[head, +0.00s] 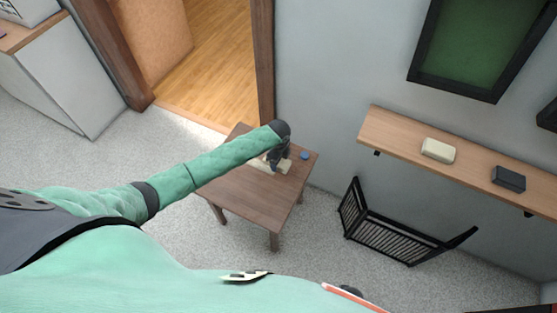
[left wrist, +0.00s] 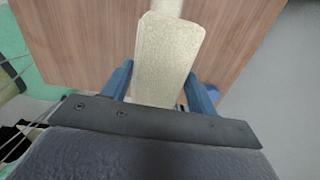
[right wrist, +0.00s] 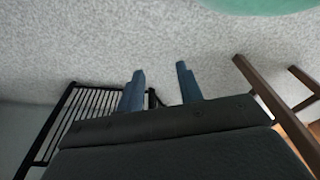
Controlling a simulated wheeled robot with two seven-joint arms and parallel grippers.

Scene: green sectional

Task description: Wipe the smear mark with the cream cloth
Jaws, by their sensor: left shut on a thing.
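The cream cloth (left wrist: 168,58) is between the blue fingers of my left gripper (left wrist: 159,72), which is shut on it. In the head view the cloth (head: 284,166) shows low at the top of the small brown wooden table (head: 238,190), partly behind my left gripper (head: 276,158). I cannot tell how firmly it touches the tabletop. A paler patch (left wrist: 168,7) shows beyond the cloth's far end; I cannot tell whether it is the smear mark. My right gripper (right wrist: 160,70) is open and empty, away from the table, above the carpet.
A small blue round object (head: 304,155) lies near the table's far right edge. A wall shelf (head: 470,165) holds a cream box (head: 438,150) and a dark box (head: 508,179). A black slatted rack (head: 390,235) stands below it. The table's near part is clear.

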